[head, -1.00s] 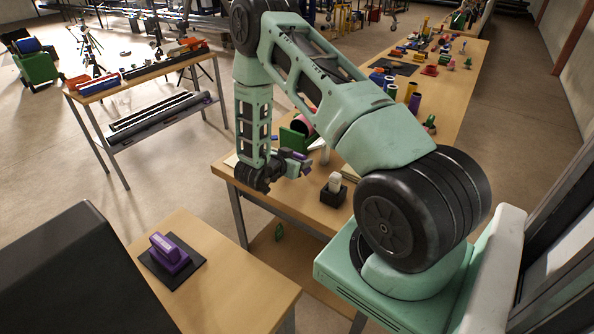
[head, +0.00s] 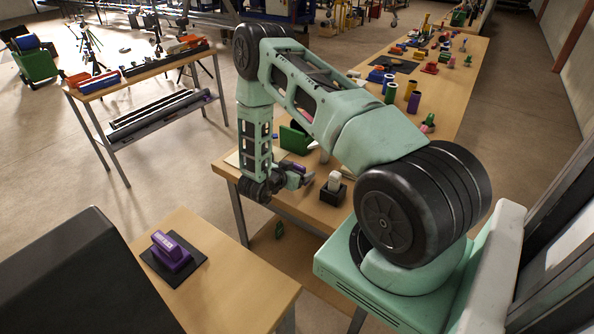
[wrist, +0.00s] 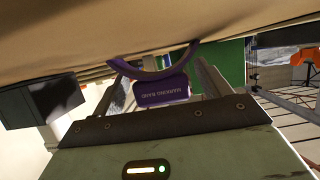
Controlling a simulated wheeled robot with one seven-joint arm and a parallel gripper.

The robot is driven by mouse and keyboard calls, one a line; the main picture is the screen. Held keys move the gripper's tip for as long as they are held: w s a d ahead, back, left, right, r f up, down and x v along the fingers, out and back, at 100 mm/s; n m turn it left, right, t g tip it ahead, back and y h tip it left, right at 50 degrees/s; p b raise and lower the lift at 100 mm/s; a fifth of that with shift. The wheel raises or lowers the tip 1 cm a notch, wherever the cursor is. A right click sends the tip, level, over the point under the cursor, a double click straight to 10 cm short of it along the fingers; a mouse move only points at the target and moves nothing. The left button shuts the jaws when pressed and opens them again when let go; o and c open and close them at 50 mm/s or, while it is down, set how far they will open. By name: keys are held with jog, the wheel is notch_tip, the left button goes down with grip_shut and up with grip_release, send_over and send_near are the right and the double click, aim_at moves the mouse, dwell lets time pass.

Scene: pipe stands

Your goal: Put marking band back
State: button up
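The marking band, a purple curved piece with a lettered tab, shows in the wrist view (wrist: 161,92) between the two fingers of my gripper (wrist: 166,86). Its arc spans across the fingertips, with its open side toward the top of the picture. In the head view my gripper (head: 291,181) is at the near left end of the long bench, with a bit of purple at its fingers. My gripper appears shut on the tab; the exact contact is hard to see. A purple block with a pale label (head: 171,252) stands on a black mat (head: 153,272) on the near table.
A black holder with a white piece (head: 334,186) stands just right of my gripper. A green block (head: 294,139) is behind it. The long bench (head: 452,88) carries several pieces farther back. The near table (head: 240,279) is bare right of the mat.

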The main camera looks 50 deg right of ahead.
jog(key=shift+r, duration=0.25)
jog(key=b+v, duration=0.4)
jog(key=v, duration=0.7)
jog(key=shift+a+f, duration=0.1)
jog(key=shift+a, duration=0.05)
jog(key=shift+a+r, duration=0.2)
jog(key=shift+a, duration=0.1)
